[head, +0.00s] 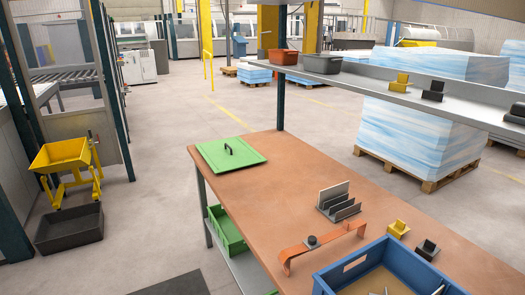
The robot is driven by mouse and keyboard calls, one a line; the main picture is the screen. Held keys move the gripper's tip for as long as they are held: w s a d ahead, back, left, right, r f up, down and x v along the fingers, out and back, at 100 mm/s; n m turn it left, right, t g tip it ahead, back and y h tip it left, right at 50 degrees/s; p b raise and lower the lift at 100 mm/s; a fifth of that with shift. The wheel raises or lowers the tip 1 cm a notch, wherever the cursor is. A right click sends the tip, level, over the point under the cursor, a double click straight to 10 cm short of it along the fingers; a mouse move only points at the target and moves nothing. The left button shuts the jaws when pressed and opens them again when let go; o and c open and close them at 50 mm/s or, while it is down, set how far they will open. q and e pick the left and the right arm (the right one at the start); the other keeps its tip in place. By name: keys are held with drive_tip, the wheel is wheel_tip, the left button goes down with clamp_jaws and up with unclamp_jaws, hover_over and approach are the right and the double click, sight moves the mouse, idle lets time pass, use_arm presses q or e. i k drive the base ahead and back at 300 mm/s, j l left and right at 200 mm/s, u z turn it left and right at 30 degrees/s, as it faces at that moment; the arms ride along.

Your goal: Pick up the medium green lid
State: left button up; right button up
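The green lid (240,157) lies flat on the far left corner of the brown workbench top (258,205). It is a flat square panel with a small dark upright handle (229,148) near its middle. Nothing lies on top of it. Neither of my grippers shows in the head view.
A grey slotted holder (338,203), an orange bent strip (325,243), small yellow and black blocks and a blue crate (335,286) occupy the bench's near right. A grey shelf (440,97) overhangs its right side. A green bin (226,229) sits below. Open floor lies left.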

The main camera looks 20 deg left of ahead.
sight(228, 154)
drive_tip(key=i+j+z, duration=0.15)
drive_tip(key=j, duration=0.2)
drive_tip(key=i+j+z, duration=0.15)
drive_tip(key=j, duration=0.2)
drive_tip(key=i+j+z, duration=0.15)
drive_tip(key=j, duration=0.25)
drive_tip(key=i+j+z, duration=0.15)
drive_tip(key=j, duration=0.25)
drive_tip(key=i+j+z, duration=0.15)
drive_tip(key=j, duration=0.25)
